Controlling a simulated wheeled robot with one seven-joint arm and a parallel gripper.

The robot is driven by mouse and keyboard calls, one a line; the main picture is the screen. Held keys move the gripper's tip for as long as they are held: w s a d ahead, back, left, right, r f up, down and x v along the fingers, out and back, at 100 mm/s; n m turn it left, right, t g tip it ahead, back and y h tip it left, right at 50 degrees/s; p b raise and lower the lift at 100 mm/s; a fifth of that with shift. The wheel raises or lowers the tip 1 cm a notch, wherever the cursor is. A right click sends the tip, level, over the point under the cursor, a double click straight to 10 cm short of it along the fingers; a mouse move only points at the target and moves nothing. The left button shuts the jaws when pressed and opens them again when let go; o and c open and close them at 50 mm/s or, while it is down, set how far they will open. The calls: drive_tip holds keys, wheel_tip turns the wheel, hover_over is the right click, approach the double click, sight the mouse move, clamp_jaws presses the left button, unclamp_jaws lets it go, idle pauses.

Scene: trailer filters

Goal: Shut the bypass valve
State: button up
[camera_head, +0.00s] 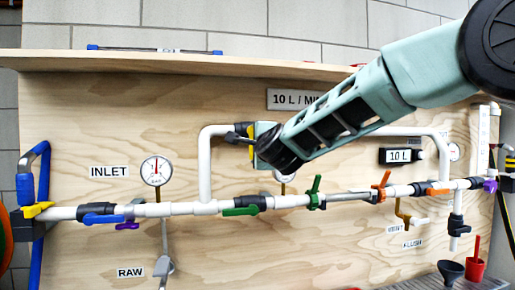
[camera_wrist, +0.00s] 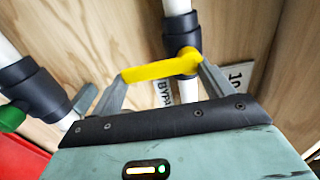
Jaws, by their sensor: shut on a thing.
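The bypass valve (camera_wrist: 181,32) is a dark body on a white pipe, with a yellow lever handle (camera_wrist: 160,70). In the wrist view the handle reaches left from the valve, roughly crosswise to the pipe. My gripper (camera_wrist: 155,80) has one grey finger at each end of the handle and is shut on it. In the head view my gripper (camera_head: 250,138) is at the upper left of the white bypass loop (camera_head: 205,165). There it hides most of the valve, and only a bit of yellow shows. A partly covered "BYPA" label (camera_wrist: 163,94) sits behind the handle.
Below the loop runs the main pipe (camera_head: 180,209), with blue, green and orange valve handles and a pressure gauge (camera_head: 157,170). A wooden shelf (camera_head: 180,62) juts out above. A dark funnel (camera_head: 451,271) and a red funnel (camera_head: 475,266) stand at lower right.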

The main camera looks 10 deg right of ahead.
drive_tip(key=o, duration=1.3)
drive_tip(key=shift+o, duration=0.2)
drive_tip(key=shift+s, duration=0.15)
drive_tip(key=s+b, duration=0.1)
drive_tip(key=s, duration=1.6)
drive_tip(key=shift+b, duration=0.35)
drive_tip(key=shift+s+a, duration=0.1)
